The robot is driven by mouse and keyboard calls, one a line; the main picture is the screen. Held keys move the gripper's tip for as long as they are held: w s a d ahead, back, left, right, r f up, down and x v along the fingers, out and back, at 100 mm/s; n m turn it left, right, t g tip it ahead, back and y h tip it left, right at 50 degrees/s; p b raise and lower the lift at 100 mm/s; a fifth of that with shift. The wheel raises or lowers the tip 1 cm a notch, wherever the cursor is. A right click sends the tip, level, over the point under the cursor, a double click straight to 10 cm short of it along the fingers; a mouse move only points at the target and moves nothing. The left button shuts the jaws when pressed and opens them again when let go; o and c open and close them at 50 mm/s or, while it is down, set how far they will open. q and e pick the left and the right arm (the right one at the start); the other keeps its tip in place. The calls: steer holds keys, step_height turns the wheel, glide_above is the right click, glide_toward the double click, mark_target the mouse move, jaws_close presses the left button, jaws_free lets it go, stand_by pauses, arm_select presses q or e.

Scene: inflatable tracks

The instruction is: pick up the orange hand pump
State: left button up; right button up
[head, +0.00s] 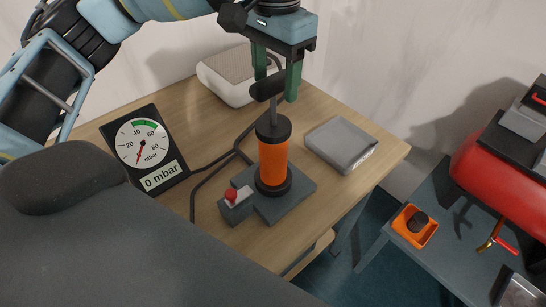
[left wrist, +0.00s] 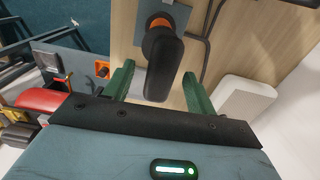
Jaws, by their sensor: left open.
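The orange hand pump (head: 273,162) stands upright on a dark grey base plate (head: 293,197) on the wooden table. Its black handle (head: 265,90) is raised on a thin rod above the body. My left gripper (head: 277,80) is open, pointing down, with its green fingers at the handle. In the left wrist view the handle (left wrist: 163,68) appears between the open fingertips (left wrist: 158,82), nearer the right finger. I cannot tell whether either finger touches it. The orange body is mostly hidden there. My right gripper is not in view.
A pressure gauge (head: 144,143) reading 0 mbar stands left of the pump. A box with a red button (head: 232,196) sits beside the pump's base. A grey box (head: 341,144) lies right, a white box (head: 226,78) behind. Dark hoses cross the table. A red tank (head: 497,165) stands far right.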

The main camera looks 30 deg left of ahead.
mark_target(273, 96)
arm_select(q)
steer(key=shift+s+f, duration=0.2)
steer(key=shift+f, duration=1.75)
steer(key=shift+c, duration=0.3)
jaws_close()
